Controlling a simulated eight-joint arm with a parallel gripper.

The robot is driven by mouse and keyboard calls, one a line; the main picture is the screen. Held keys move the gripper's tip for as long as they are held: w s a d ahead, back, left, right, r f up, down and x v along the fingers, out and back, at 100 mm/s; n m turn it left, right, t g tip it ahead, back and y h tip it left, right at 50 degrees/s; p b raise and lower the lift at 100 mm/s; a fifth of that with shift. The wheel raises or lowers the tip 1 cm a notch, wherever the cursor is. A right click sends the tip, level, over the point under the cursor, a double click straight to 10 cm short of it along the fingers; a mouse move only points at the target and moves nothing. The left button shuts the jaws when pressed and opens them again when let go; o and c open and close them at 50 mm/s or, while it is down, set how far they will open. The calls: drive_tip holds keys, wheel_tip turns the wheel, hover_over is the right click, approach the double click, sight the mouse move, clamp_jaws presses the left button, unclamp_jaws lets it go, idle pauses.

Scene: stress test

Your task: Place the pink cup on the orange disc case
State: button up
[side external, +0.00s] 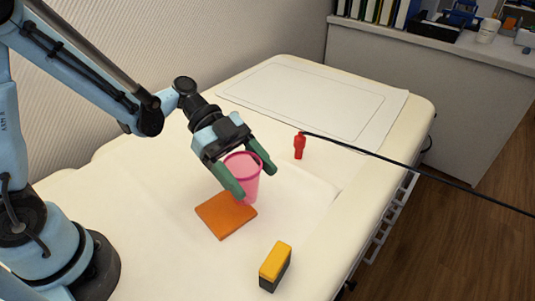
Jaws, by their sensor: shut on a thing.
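The pink cup (246,187) is upright between the green fingers of my gripper (254,180), which is shut on it. One finger covers part of the cup's left side, and the other is at its upper right. The orange disc case (224,217) lies flat on the white table, just below and left of the cup in the picture. The cup's base shows near the case's upper right edge. I cannot tell whether the base is above the case, touching it, or behind it.
A yellow and black block (275,266) stands at the front right of the case. A red figure-like object (299,146) stands behind to the right, near a black cable (400,166) crossing the table edge. A flat white sheet (318,98) lies at the back.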

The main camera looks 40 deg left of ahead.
sight(254, 192)
drive_tip(key=shift+f, duration=1.75)
drive_tip(key=shift+f, duration=0.1)
drive_tip(key=o, duration=1)
